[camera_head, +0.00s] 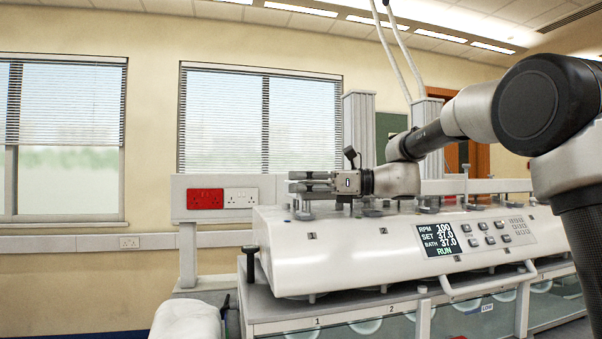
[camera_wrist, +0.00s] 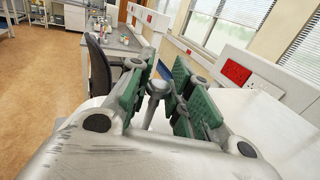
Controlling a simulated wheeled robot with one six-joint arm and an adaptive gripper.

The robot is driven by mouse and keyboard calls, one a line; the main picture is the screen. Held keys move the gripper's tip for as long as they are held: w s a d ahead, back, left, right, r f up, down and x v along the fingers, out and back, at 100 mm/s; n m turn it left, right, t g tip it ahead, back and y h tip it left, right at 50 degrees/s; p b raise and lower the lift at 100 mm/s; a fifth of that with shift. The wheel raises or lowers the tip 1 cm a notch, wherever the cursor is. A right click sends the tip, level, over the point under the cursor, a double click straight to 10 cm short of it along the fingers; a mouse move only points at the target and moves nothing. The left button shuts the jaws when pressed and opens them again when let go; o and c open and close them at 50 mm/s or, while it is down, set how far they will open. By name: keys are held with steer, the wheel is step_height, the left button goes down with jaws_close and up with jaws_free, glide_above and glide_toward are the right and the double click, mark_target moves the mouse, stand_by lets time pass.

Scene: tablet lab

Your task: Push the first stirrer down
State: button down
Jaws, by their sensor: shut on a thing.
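The dissolution bath's white head (camera_head: 375,240) spans the middle right of the head view, its display reading RPM 100 and RUN. My gripper (camera_head: 298,181) lies level above the head's left end, fingers pointing left. In the wrist view its green-padded fingers (camera_wrist: 164,90) are closed on the first stirrer (camera_wrist: 157,88), a grey metal piece with a round cap and a shaft running down. In the head view a small grey stirrer part (camera_head: 302,207) shows just below the fingers. Its lower end is hidden.
Numbered vessels stand in the bath (camera_head: 365,318) under the head. A red and a white wall socket (camera_head: 205,198) are behind, left of my gripper. The wrist view shows a dark chair (camera_wrist: 98,65) and a bench with bottles (camera_wrist: 125,40). Grey columns (camera_head: 359,125) rise behind the head.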

steer(key=c, duration=1.3)
jaws_free()
steer(key=shift+c, duration=0.2)
steer(key=shift+d, duration=0.1)
steer(key=shift+s+d, duration=0.25)
steer(key=shift+d, duration=1.7)
steer(key=shift+s+d, duration=0.2)
steer(key=shift+d, duration=1.75)
